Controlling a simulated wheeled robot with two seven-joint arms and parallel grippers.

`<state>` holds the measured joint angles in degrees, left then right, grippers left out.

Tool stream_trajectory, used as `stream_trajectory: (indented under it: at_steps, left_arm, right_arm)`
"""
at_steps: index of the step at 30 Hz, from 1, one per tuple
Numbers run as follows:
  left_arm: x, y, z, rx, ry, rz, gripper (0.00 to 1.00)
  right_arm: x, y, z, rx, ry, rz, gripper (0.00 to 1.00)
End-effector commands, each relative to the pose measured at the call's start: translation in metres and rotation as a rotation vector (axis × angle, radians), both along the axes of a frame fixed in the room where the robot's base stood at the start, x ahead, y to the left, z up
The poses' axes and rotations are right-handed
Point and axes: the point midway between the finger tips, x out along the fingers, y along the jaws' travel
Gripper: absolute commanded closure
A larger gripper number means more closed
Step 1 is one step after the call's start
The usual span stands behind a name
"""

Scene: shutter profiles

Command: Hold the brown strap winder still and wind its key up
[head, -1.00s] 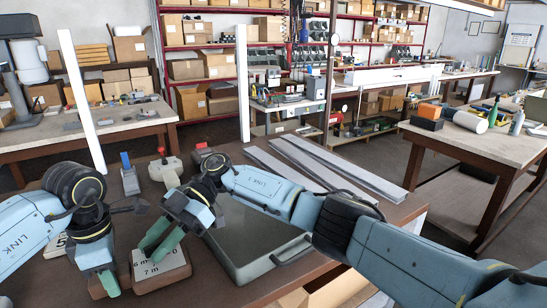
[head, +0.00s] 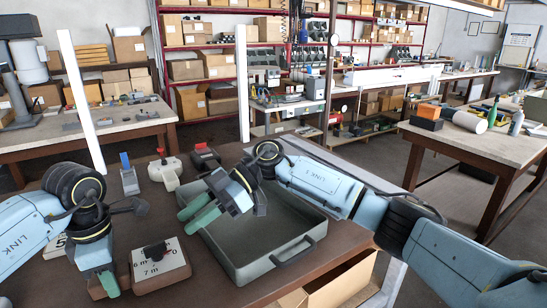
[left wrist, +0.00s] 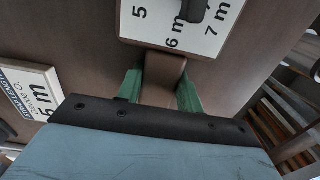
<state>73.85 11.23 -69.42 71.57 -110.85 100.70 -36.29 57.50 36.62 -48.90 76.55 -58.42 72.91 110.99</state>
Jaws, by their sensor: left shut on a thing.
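The brown strap winder (head: 165,281) lies on the near brown table in the head view. Its white plate (head: 172,263) is marked 6 m and 7 m and carries a black key (head: 155,251). My left gripper (head: 104,285) is shut on the brown tab at the winder's left end. In the left wrist view the brown tab (left wrist: 163,82) sits between its green fingers, and the white plate (left wrist: 205,38) and part of the dark key (left wrist: 193,9) show beyond. My right gripper (head: 199,214) is open and empty, above and right of the winder, apart from the key.
A grey-green tray (head: 277,262) stands right of the winder under my right arm. Behind are a blue-lever block (head: 129,180), a red-knobbed light device (head: 165,172) and a dark device (head: 205,158). Another white-labelled piece (left wrist: 27,88) lies left of the winder.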

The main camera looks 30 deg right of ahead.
Motion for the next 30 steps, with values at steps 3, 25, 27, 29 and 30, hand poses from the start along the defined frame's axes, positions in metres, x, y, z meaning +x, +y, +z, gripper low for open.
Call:
stream_trajectory:
  at_steps: [3,25,27,29,30]
  left_arm:
    - [0.000,0.000,0.000,0.000,0.000,0.000,0.91]
    - [0.000,0.000,0.000,0.000,0.000,0.000,0.91]
    - [0.000,0.000,0.000,0.000,0.000,0.000,0.91]
    - [0.000,0.000,0.000,0.000,0.000,0.000,0.91]
    - [0.000,0.000,0.000,0.000,0.000,0.000,0.91]
  right_arm:
    - [0.002,-0.024,0.010,-0.001,0.000,-0.004,0.69]
    - [0.014,-0.061,0.062,0.243,-0.893,-0.060,0.69]
    - [0.015,-0.070,0.065,0.242,-0.986,-0.088,0.69]
    - [0.016,-0.079,0.068,0.238,-1.066,-0.112,0.69]
    - [0.016,-0.085,0.070,0.232,-1.119,-0.129,0.69]
